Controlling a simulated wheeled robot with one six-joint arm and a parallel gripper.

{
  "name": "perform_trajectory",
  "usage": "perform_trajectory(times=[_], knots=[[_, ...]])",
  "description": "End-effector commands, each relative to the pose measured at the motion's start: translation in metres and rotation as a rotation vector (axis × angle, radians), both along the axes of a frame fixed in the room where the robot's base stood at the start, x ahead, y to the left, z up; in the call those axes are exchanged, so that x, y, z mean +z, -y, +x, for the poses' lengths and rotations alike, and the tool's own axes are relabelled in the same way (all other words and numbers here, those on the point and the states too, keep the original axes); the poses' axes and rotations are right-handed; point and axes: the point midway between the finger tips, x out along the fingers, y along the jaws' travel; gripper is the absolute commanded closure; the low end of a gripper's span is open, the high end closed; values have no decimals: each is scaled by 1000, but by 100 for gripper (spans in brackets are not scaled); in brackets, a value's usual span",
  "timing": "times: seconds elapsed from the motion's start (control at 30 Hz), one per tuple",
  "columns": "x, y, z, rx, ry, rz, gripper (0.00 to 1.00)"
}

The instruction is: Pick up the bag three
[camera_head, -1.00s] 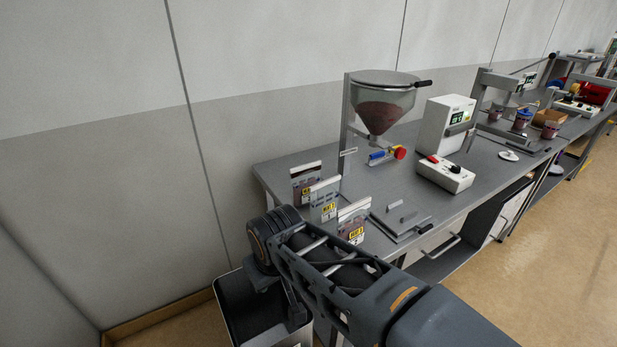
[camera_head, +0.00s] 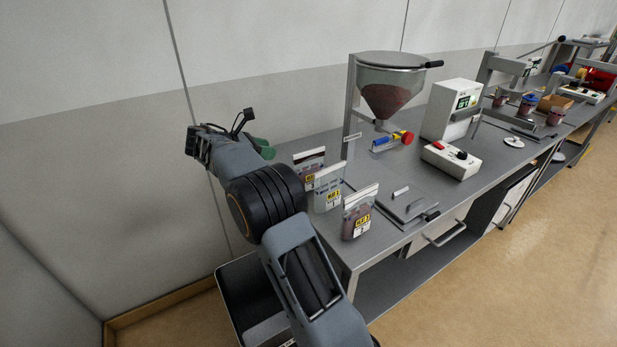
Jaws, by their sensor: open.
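Bag three (camera_head: 358,214) is a small clear pouch with dark reddish contents, a white top strip and a yellow label that seems to read 3. It stands upright at the near left end of the grey bench (camera_head: 390,270), nearest to me in a row of bags. My gripper (camera_head: 255,134) is raised at the bench's left end, up and left of the bags and apart from bag three. It is open; its fingers are small and partly hidden by my wrist, so nothing is clearly seen between them.
Two similar bags, a middle one (camera_head: 328,188) and a rear one (camera_head: 309,163), stand close behind bag three. A flat metal plate with small bars (camera_head: 405,208) lies to its right. A hopper (camera_head: 390,90) and a white control box (camera_head: 451,159) stand farther along. A bin (camera_head: 232,290) is below.

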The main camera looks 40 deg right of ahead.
Motion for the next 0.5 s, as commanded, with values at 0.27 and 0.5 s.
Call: perform_trajectory(times=[0.27, 0.5], knots=[[-18, 45, -1, 1, -18, -16, 58], [-29, 70, -2, 4, -16, -14, 58]])
